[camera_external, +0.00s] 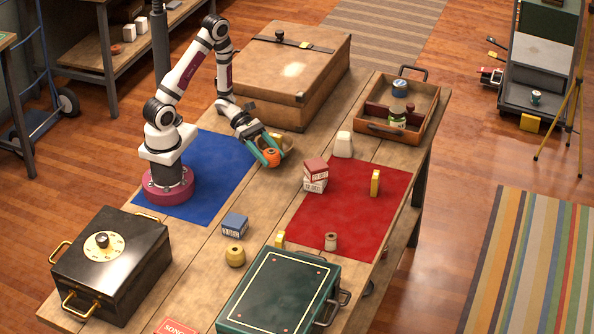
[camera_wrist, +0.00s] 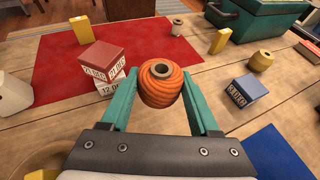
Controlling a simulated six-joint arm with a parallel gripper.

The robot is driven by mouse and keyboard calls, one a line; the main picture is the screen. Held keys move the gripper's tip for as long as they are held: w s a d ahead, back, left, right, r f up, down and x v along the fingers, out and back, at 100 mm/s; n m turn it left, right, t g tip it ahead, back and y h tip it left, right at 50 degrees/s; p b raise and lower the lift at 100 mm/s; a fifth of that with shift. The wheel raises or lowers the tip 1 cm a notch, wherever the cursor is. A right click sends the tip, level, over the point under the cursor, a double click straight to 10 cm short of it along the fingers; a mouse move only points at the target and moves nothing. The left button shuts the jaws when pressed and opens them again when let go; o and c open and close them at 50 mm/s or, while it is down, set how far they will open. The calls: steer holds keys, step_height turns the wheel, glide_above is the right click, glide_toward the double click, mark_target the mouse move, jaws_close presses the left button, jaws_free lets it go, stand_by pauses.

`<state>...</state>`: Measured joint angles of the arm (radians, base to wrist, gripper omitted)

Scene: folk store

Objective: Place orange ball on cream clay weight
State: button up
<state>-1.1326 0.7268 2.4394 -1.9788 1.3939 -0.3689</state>
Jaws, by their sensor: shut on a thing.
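The orange ball (camera_external: 271,157) is ribbed and round with a dark hole in its top. My gripper (camera_external: 267,153) has teal fingers on both sides of it and is shut on it, above the table by the blue mat. The ball also shows between the fingers in the wrist view (camera_wrist: 161,84). The cream clay weight (camera_external: 343,145) is a pale, tapered block standing upright on the bare wood, right of my gripper and apart from it. Its top looks clear. In the wrist view, the pale block (camera_wrist: 14,114) is cut by the left edge.
Stacked red-and-white boxes (camera_external: 315,175) stand by the red mat (camera_external: 348,210), near the weight. A tan item (camera_external: 289,142) lies beside my gripper. A brown case (camera_external: 290,75) and a wooden tray (camera_external: 428,100) stand behind. A blue box (camera_external: 235,226) and yellow pot (camera_external: 235,256) are nearer.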

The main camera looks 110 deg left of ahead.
steer(key=shift+r, duration=0.25)
steer(key=w+a+n+y, duration=0.1)
steer(key=w+a, duration=0.1)
steer(key=w+a+n+y, duration=0.1)
steer(key=w+a, duration=0.1)
steer(key=a, duration=0.1)
steer(key=w+a+r+t+y, duration=0.1)
steer(key=w+a, duration=0.1)
steer(key=w, duration=0.1)
steer(key=shift+a+n, duration=0.25)
steer(key=shift+n, duration=0.15)
steer(key=w+a+r+n+y, duration=0.45)
steer(key=w+a+r, duration=0.2)
steer(key=w, duration=0.25)
steer(key=y, duration=0.1)
glide_above(341, 134)
step_height(341, 134, down, 6)
steer(key=shift+w+d, duration=0.1)
step_height(341, 134, down, 4)
steer(key=shift+f, duration=0.1)
steer(key=shift+f, duration=0.1)
steer(key=o, duration=1.3)
